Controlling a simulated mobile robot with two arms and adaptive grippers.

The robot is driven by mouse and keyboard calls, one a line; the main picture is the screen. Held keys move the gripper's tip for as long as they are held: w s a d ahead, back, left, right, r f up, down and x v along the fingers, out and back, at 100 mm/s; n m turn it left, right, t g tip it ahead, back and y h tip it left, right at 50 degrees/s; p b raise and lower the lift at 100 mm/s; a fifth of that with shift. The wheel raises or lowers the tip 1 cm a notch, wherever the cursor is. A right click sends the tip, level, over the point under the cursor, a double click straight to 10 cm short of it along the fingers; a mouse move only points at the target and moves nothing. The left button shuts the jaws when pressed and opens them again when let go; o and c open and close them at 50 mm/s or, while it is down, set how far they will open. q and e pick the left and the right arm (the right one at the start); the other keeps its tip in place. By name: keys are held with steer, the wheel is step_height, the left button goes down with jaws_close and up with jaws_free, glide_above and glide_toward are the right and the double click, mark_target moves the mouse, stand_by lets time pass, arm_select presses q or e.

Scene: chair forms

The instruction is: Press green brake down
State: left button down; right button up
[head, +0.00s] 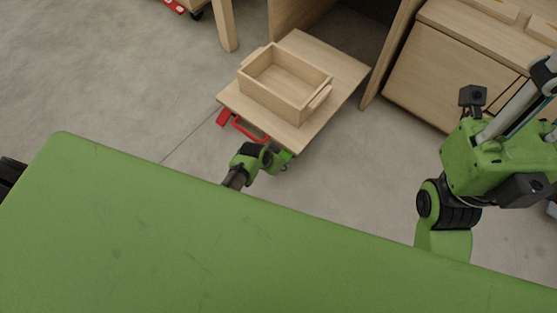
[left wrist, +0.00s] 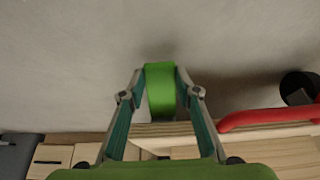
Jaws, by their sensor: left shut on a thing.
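The green brake (left wrist: 160,88) is a short green tab at the edge of a wooden board, centred in the left wrist view. My left gripper (left wrist: 161,82) has a finger on each side of it and is shut on it. In the head view, my left gripper (head: 280,158) is at the near corner of the low wooden platform (head: 345,75), and it largely hides the brake there. My right gripper (head: 522,102) is partly in view at the right, high above the floor, and its fingertips are not clear.
A wooden box with handles (head: 285,85) stands on the platform. A red handle (head: 245,131) is on its near edge, with a red tab (head: 222,117) at its left corner. Wooden furniture (head: 440,60) stands to the right. Open grey floor lies to the left.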

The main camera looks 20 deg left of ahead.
stand_by(0.3)
arm_select(q)
steer(key=c, duration=1.5)
jaws_free()
steer(key=shift+f, duration=0.1)
steer(key=shift+v, duration=6)
